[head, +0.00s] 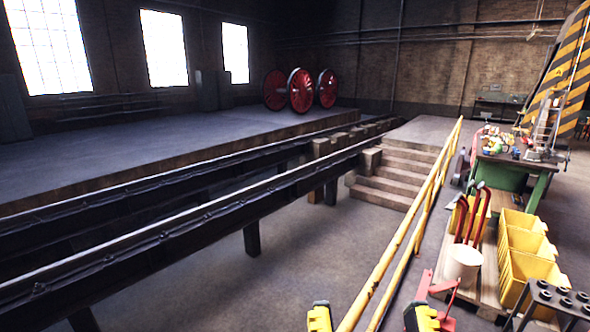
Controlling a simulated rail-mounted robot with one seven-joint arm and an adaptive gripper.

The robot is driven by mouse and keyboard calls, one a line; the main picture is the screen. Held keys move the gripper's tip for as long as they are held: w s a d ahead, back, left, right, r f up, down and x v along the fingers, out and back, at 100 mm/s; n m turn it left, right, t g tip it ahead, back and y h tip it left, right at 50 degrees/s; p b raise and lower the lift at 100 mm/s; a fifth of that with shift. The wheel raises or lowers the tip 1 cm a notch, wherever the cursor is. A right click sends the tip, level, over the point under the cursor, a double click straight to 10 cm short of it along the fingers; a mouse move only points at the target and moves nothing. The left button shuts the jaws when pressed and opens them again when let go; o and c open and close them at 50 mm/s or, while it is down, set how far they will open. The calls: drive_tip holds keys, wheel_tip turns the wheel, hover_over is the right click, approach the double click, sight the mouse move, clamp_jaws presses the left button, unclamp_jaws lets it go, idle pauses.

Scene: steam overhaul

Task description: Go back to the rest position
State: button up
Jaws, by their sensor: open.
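Two short yellow-and-black pieces, one on the left (319,318) and one on the right (424,318), poke up at the bottom edge. No held object shows.
A yellow railing (410,232) runs away through the middle. Right of it are red-handled tools in a pale container (463,263), yellow bins (525,262) and a green cluttered workbench (510,180). Left are rails over a pit, steps (395,175) and red wheels (300,91).

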wheel_tip(320, 180, up, 25)
drive_tip(key=p, duration=2.1)
drive_tip(key=shift+p, duration=0.3)
drive_tip(key=shift+f, duration=0.1)
